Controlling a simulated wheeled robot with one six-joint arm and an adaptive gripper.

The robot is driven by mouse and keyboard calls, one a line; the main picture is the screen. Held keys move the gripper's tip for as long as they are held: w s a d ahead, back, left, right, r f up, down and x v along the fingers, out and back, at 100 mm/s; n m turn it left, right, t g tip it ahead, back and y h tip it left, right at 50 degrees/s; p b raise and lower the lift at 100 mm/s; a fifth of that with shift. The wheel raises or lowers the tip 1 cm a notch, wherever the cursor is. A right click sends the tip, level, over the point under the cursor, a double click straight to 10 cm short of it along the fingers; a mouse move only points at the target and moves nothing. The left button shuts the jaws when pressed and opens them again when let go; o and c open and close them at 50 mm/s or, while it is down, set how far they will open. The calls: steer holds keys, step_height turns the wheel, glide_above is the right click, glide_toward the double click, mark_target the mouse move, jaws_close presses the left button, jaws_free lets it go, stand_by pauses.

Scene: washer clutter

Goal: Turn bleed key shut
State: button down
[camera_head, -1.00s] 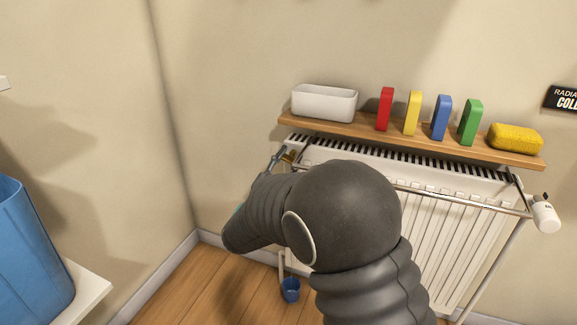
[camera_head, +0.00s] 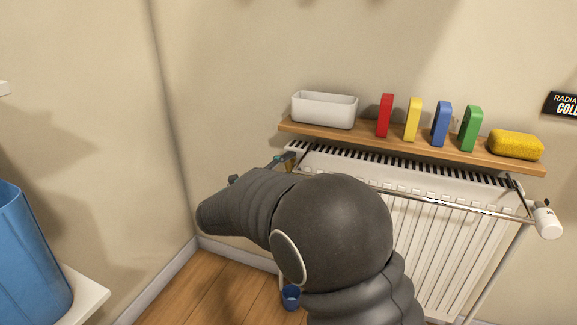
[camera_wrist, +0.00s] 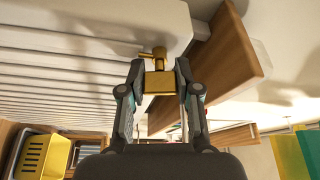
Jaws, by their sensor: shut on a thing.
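The brass bleed key (camera_wrist: 160,83) shows in the wrist view, with its block-like head between the fingertips of my gripper (camera_wrist: 158,92). My gripper is shut on it. Beyond the key is a small brass fitting (camera_wrist: 158,54) at the end of the white radiator (camera_wrist: 120,25). In the head view the radiator (camera_head: 445,235) hangs on the wall, and my arm covers its left part. My gripper (camera_head: 284,158) reaches the radiator's upper left end there, mostly hidden behind my arm; the key is too small to make out clearly.
A wooden shelf (camera_head: 365,138) above the radiator holds a white bin (camera_head: 324,110), several coloured blocks and a yellow sponge (camera_head: 516,145). A metal rail (camera_head: 460,202) runs along the radiator's front. A blue cup (camera_head: 291,297) is below. A blue bin (camera_head: 30,255) stands at left.

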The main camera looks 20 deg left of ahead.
steer(key=shift+m+g, duration=0.7)
steer(key=shift+m, duration=0.9)
steer(key=c, duration=0.8)
jaws_free()
steer(key=v, duration=1.2)
steer(key=shift+y, duration=0.3)
